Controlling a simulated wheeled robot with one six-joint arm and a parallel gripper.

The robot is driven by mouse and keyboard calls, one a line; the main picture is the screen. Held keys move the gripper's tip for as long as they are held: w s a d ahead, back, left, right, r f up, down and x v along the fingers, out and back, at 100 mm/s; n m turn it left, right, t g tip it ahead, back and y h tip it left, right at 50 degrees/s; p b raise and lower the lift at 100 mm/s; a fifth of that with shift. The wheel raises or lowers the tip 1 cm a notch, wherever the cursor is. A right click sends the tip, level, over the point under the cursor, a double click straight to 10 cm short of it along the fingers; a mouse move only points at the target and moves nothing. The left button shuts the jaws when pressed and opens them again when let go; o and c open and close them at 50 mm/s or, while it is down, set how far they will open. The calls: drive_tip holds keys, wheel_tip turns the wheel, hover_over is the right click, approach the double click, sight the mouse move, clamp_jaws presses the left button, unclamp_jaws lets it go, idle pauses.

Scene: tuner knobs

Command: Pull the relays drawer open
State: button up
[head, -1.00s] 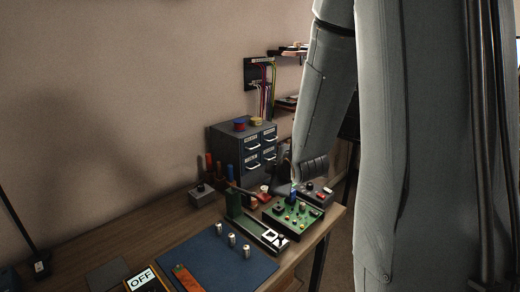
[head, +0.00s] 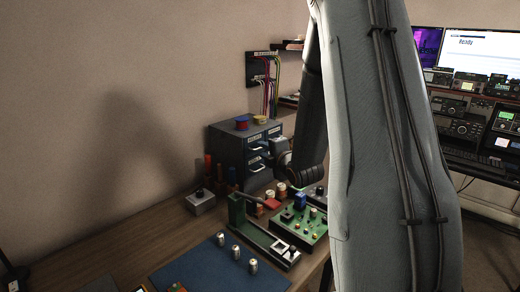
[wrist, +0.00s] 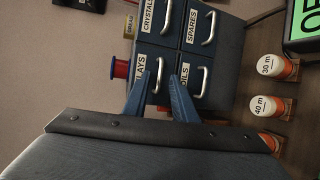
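The grey drawer cabinet (head: 228,150) stands on the workbench against the wall. In the wrist view it appears turned sideways. The relays drawer (wrist: 150,62), its label partly covered, is the upper left one. Its pale handle (wrist: 160,72) shows between my two blue fingertips. My gripper (wrist: 165,80) is open in front of this drawer. I cannot tell whether the fingertips reach past the handle. In the head view my gripper (head: 266,148) is at the cabinet's front and hides part of it. The relays drawer looks closed.
The crystals (wrist: 155,20), spares (wrist: 200,30) and coils (wrist: 195,80) drawers adjoin the relays drawer. Spools (head: 242,122) sit on the cabinet. Labelled orange-and-white canisters (wrist: 272,66) stand on the bench. A green board (head: 300,222) lies in front.

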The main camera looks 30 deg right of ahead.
drive_tip(key=shift+x, duration=0.9)
drive_tip(key=shift+a, duration=0.1)
drive_tip(key=shift+c, duration=0.5)
clamp_jaws()
drive_tip(key=shift+f, duration=0.1)
